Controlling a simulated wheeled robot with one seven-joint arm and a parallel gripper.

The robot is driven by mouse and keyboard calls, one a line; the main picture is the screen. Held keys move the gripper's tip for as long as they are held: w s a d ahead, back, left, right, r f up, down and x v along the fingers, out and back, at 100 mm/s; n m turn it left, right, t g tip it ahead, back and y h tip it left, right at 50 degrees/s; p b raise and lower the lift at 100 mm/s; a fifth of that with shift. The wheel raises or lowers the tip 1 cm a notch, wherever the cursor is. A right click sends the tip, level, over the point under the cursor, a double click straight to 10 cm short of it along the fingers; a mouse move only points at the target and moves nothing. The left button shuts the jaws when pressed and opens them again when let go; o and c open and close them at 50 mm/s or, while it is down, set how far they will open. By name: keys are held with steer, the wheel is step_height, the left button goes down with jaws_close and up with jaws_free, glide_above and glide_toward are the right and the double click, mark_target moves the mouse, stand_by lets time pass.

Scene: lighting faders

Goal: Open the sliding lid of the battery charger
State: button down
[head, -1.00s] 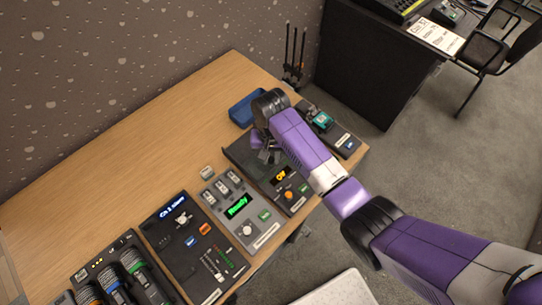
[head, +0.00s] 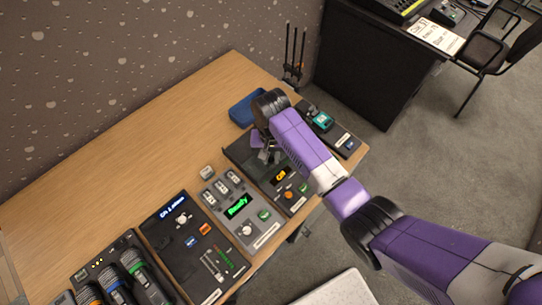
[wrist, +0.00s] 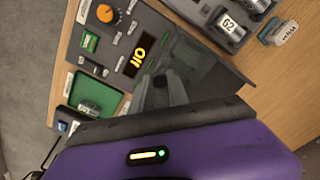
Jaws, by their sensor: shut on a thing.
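The battery charger appears to be the dark unit with an orange-lit display (head: 281,174); its orange knob and display also show in the wrist view (wrist: 138,56). A smoky, see-through dark lid (wrist: 196,62) lies over its upper part in the wrist view. My gripper (head: 262,153) is over this part of the unit, low against it. In the wrist view its fingers (wrist: 163,90) are shut at the lid's near part. The grasped part itself is hidden between the fingers, and how far the lid is slid cannot be told.
A unit with several batteries and a green "Ready" display (head: 238,206) stands left of the charger, with a loose battery (head: 207,171) behind it. A unit with a teal pad (head: 322,121) stands to the right. A blue case (head: 246,108) lies behind.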

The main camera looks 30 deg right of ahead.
steer(key=w+a+b, duration=0.1)
steer(key=w+b, duration=0.1)
steer(key=w, duration=0.1)
steer(key=w+b, duration=0.2)
steer(key=w, duration=0.1)
steer(key=w+a+b, duration=0.1)
steer(key=w+b, duration=0.1)
steer(key=w, duration=0.1)
steer(key=shift+a+f+b, duration=0.2)
steer(key=shift+a+b, duration=0.1)
steer(key=shift+b, duration=0.05)
steer(key=shift+w+a+r, duration=0.1)
steer(key=shift+w+r, duration=0.05)
steer(key=shift+w, duration=0.05)
steer(key=c, duration=1.3)
jaws_free()
steer(key=shift+o, duration=0.2)
steer(key=shift+a, duration=0.1)
step_height(320, 180, up, 8)
steer(key=shift+b, duration=0.3)
